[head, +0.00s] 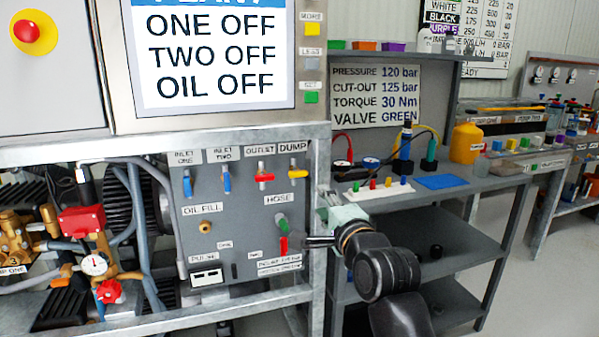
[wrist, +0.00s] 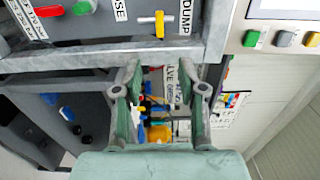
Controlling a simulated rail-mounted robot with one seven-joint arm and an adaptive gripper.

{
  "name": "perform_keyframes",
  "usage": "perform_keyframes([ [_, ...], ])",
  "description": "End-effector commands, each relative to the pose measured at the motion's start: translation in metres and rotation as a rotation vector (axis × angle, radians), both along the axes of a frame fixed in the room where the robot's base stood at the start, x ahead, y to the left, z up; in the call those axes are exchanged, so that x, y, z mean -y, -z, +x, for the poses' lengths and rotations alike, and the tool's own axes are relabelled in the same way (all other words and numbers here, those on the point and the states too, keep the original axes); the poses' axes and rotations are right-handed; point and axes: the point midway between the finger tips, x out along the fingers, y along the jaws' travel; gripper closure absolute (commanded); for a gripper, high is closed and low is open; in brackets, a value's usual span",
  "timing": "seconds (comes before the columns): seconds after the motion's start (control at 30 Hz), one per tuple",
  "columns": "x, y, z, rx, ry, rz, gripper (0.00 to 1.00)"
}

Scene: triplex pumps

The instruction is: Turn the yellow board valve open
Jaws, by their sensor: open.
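The yellow valve handle (head: 293,174) is on the grey board, under the DUMP label at its upper right. It lies level, along the line of its label. It also shows in the wrist view, as a yellow bar (wrist: 159,25) at the top, beyond my fingertips. My gripper (head: 312,241) is low at the board's right edge in the head view, below and right of the yellow handle. In the wrist view my gripper (wrist: 168,75) has its two fingers apart, with no held object between them. The handle is outside the fingers and apart from them.
A red handle (head: 265,178) sits left of the yellow one, with blue handles (head: 227,183) farther left. A green hose fitting (head: 282,223) is below. A frame post (head: 319,185) borders the board. A grey bench (head: 470,182) with a yellow jug (head: 466,144) stands to the right.

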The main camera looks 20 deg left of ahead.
Motion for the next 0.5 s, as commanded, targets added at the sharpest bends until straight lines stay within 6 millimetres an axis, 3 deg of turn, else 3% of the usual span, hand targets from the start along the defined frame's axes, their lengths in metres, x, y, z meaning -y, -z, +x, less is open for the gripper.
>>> perform_keyframes([
  [0.5,-0.030,-0.005,0.040,-0.001,0.000,-0.005,0.59],
])
